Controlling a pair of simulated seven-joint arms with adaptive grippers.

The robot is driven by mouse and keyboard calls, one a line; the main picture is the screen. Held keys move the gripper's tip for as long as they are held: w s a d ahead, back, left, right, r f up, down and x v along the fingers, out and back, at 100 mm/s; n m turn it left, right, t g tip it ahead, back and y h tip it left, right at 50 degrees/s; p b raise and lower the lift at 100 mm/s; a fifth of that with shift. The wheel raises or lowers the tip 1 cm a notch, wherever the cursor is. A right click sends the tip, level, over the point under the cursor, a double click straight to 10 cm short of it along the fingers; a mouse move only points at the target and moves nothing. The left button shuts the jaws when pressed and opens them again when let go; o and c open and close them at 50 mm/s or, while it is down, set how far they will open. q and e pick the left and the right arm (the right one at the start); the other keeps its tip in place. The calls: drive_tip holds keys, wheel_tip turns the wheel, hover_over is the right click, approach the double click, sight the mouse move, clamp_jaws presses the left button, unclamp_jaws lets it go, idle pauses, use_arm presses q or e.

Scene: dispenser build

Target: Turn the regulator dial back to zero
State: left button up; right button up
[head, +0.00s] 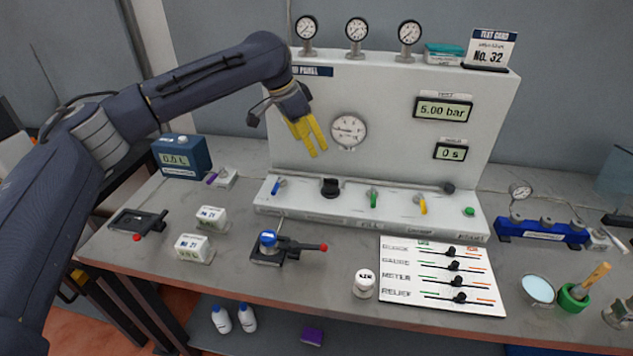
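The regulator dial appears to be the black knob (330,187) on the ledge of the white test panel (390,110); its pointer position is too small to read. A large round gauge (348,131) sits above it on the panel face. The upper display (443,109) reads 5.00 bar. My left gripper (318,152) has yellow fingers pointing down in front of the panel, left of the large gauge and above the knob, apart from it. Its fingertips are slightly apart with nothing between them. My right gripper is not in view.
Blue (276,187), green (373,198) and yellow (422,204) levers and a green button (469,211) share the ledge. In front are a clamp with a blue top (268,239), a white jar (364,283) and a slider board (440,297). A blue manifold (543,232) stands right.

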sight(329, 179)
use_arm(q)
drive_tip(key=x, duration=1.5)
drive_tip(key=shift+f, duration=0.35)
drive_tip(key=shift+w+d+f, duration=0.1)
drive_tip(key=shift+d+f, duration=0.1)
drive_tip(key=shift+f, duration=0.4)
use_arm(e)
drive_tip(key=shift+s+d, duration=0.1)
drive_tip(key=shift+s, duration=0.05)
use_arm(q)
drive_tip(key=c, duration=1.3)
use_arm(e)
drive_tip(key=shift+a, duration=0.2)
use_arm(q)
drive_tip(key=shift+n, duration=0.3)
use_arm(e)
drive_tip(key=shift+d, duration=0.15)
